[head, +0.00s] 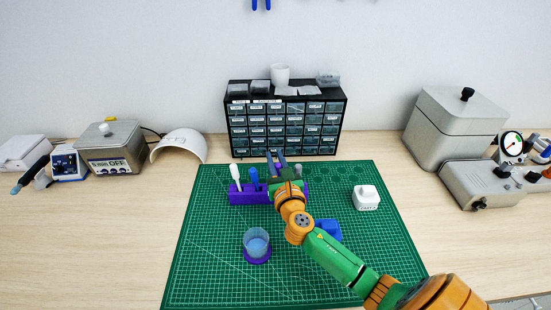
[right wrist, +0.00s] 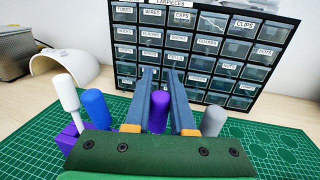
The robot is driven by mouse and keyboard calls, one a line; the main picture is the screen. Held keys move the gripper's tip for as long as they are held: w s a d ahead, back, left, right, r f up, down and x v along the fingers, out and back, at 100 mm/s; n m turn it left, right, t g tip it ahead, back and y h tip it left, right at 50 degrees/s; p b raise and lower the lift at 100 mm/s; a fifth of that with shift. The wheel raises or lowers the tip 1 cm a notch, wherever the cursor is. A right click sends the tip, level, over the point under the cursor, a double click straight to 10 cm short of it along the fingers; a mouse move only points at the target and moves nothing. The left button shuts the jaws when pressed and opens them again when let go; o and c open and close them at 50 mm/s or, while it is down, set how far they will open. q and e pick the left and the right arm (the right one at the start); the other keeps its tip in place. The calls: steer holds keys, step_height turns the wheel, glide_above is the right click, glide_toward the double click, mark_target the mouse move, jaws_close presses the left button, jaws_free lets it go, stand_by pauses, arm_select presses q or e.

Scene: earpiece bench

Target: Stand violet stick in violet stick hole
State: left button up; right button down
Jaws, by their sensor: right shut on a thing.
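My right gripper (head: 276,154) is over the violet rack (head: 243,198) on the green mat. In the right wrist view its two fingers (right wrist: 162,72) are closed around the violet stick (right wrist: 159,112), whose rounded top shows between them. The lower end of the stick is hidden by the gripper body, so I cannot tell whether it is in its hole. A white stick (head: 235,174) and a blue stick (head: 254,177) stand upright in the rack to the left. A grey stick (right wrist: 213,120) stands to the right. My left gripper is not in view.
A black drawer cabinet (head: 284,129) stands just behind the rack. A clear cup (head: 256,241) on a violet base, a blue block (head: 328,230) and a white block (head: 366,197) are on the mat (head: 205,255). The mat's left front is clear.

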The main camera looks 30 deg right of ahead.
steer(key=shift+f, duration=0.3)
stand_by(0.5)
steer(key=c, duration=0.7)
jaws_free()
